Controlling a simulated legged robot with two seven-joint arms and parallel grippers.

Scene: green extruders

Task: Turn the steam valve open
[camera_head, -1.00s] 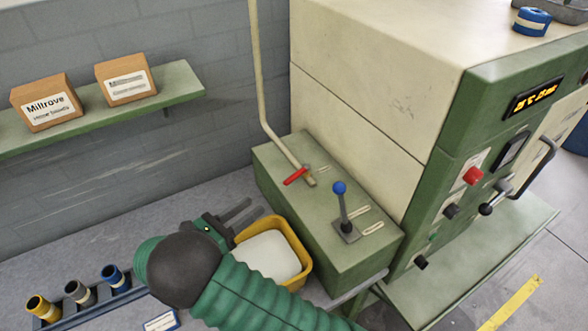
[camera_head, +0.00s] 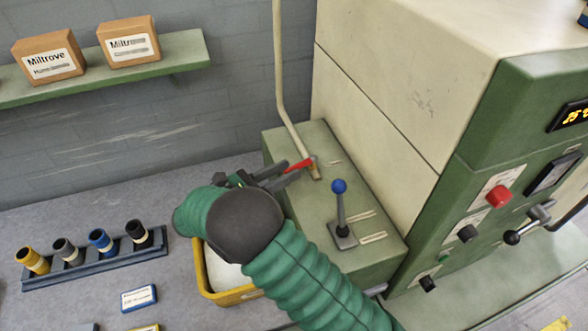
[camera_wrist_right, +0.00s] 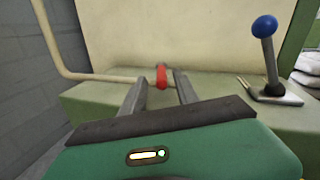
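The steam valve has a red handle (camera_head: 303,163) at the lower end of a cream pipe (camera_head: 282,95), on top of the green box. In the right wrist view the red handle (camera_wrist_right: 162,77) points towards me, in line with the gap between my fingers. My right gripper (camera_head: 287,172) is open, its fingertips close to the handle. Whether they touch it I cannot tell. My left gripper is not in view.
A blue-knobbed lever (camera_head: 340,210) stands on the green box (camera_head: 375,255), right of the valve. The tall cream machine (camera_head: 390,90) rises behind. A yellow bin (camera_head: 205,285) is partly under my right arm. A rack (camera_head: 100,262) holds several coloured cylinders.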

